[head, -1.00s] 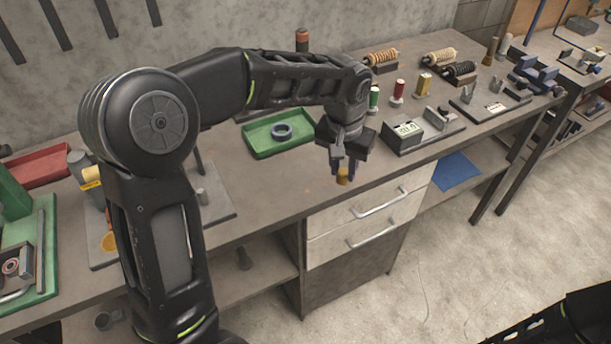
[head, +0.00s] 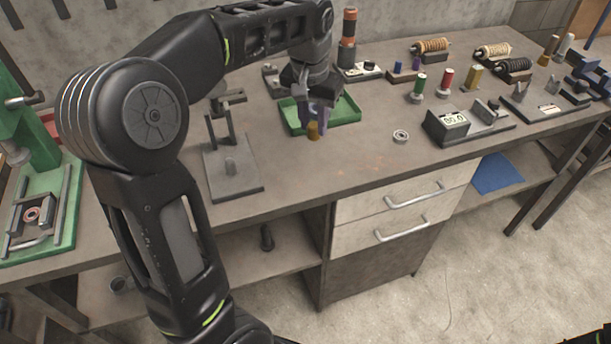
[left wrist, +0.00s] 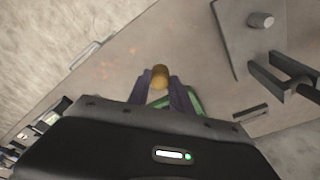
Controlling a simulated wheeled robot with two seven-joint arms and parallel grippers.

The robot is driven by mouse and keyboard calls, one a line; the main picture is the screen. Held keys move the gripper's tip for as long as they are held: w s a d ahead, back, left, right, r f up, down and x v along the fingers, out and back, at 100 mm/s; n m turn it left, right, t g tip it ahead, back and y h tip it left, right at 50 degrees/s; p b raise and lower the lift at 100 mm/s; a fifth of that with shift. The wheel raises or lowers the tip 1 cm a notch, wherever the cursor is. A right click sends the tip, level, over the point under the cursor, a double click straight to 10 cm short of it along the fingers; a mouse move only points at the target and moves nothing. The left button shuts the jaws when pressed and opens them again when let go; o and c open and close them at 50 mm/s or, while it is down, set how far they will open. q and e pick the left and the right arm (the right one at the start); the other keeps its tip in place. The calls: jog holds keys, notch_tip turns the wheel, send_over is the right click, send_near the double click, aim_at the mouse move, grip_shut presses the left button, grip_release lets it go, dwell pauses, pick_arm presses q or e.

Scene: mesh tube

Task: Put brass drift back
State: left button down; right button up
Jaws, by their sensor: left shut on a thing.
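My left gripper (head: 314,122) is shut on the brass drift (head: 313,131), a short yellow-brown cylinder whose end sticks out below the fingertips. The gripper points down over the front edge of the green tray (head: 349,119) in the head view; the exact height above the bench is hard to tell. In the left wrist view the drift (left wrist: 160,76) sits between the two fingers (left wrist: 160,87), its upper part hidden.
A grey fixture plate (head: 238,192) with a peg and upright stand is left of the gripper. A green press (head: 38,136) stands far left. A small ring (head: 401,136), a display gauge (head: 452,124) and spools (head: 472,77) are to the right. The front bench strip is clear.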

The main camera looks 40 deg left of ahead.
pick_arm(q)
jog(key=shift+s+a+r, duration=0.2)
jog(key=shift+s+a, duration=0.2)
jog(key=shift+a, duration=0.4)
jog(key=shift+f, duration=3.15)
jog(key=shift+f, duration=1.85)
jog(key=shift+f, duration=0.15)
jog(key=c, duration=1.1)
grip_release()
jog(key=shift+c, duration=0.2)
